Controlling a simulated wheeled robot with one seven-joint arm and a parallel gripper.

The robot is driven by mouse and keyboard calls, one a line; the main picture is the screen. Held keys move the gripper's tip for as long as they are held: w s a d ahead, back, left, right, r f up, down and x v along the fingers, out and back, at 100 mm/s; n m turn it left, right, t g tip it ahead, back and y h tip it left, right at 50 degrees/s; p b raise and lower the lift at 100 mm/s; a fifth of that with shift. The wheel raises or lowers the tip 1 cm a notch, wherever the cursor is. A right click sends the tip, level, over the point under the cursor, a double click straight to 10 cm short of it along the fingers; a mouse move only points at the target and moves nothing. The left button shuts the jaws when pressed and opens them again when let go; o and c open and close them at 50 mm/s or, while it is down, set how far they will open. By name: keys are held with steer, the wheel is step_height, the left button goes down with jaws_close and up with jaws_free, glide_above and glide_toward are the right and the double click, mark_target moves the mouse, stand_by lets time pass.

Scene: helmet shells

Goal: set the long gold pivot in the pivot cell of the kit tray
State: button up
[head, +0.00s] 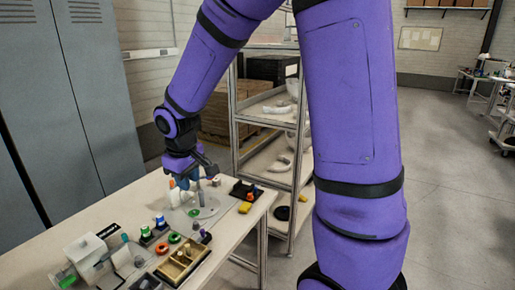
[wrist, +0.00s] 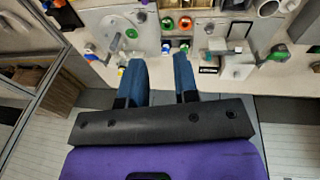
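My gripper (head: 190,184) hangs over the far part of the table, above a pale round plate (head: 207,209). In the wrist view its two blue fingers (wrist: 160,66) are apart, with nothing seen between them. A wooden tray with compartments (head: 165,274), which looks like the kit tray, lies at the table's near right edge, well away from my gripper. Small tan-gold upright pieces (head: 188,249) stand in or at its far part. They are too small to tell whether one is the long gold pivot, or which cell is the pivot cell.
Green (head: 174,238) and orange-red (head: 162,248) rings lie between plate and tray. Blue-capped (head: 160,222) and dark blue (head: 205,237) pieces stand nearby. A black stand (head: 244,190) and yellow block (head: 245,207) are at the far right. A white box (head: 85,250) is at left. Shelving (head: 268,160) stands behind.

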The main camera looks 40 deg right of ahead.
steer(key=s+d+r+m+t, duration=0.1)
steer(key=s+r+m, duration=0.1)
steer(key=s+r, duration=0.6)
steer(key=s+d+r+m+t+y, duration=0.1)
steer(key=s+r, duration=0.6)
steer(key=s, duration=0.9)
steer(key=shift+d+r+m+t, duration=0.4)
steer(key=shift+m+t, duration=0.2)
steer(key=shift+t, duration=0.1)
steer(key=shift+w, duration=0.1)
